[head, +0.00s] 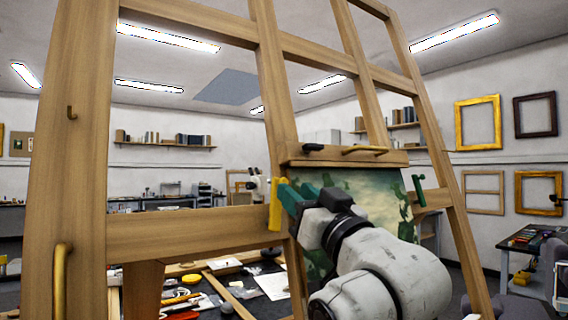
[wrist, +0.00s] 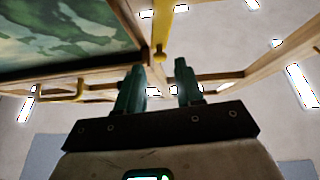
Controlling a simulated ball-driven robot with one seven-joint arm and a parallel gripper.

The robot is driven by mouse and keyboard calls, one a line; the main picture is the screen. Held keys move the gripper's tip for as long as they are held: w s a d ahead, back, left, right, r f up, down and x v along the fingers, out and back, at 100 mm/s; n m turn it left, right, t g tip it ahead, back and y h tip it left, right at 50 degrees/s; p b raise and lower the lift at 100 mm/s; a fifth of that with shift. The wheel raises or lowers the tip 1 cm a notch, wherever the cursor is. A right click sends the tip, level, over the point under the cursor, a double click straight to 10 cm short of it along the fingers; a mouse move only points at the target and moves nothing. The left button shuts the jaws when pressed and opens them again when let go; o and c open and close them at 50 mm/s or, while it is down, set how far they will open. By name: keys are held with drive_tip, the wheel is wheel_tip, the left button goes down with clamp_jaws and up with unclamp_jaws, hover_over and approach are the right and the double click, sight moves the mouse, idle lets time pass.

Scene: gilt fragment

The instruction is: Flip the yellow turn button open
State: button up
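The yellow turn button (head: 275,204) stands upright on the wooden frame's middle post, at the left edge of the painting (head: 362,192). In the wrist view the button (wrist: 159,32) reaches down from the top, its rounded end in line with the gap between my fingertips. My gripper (head: 290,196) has teal fingers and is right beside the button in the head view. In the wrist view my gripper (wrist: 160,66) is open, with nothing seen held. I cannot tell whether a finger touches the button. My arm hides part of the painting.
A green turn button (head: 418,190) stands at the painting's right side. Frame posts and a crossbar (head: 190,232) surround my gripper. A cluttered table (head: 240,302) lies behind, lower down.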

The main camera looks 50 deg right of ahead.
sight(276, 202)
drive_tip(key=p+x, duration=0.1)
drive_tip(key=x, duration=0.4)
drive_tip(key=shift+w+d+r, duration=0.1)
drive_tip(key=shift+w+r, duration=0.05)
drive_tip(key=shift+w, duration=0.1)
clamp_jaws()
idle(0.4)
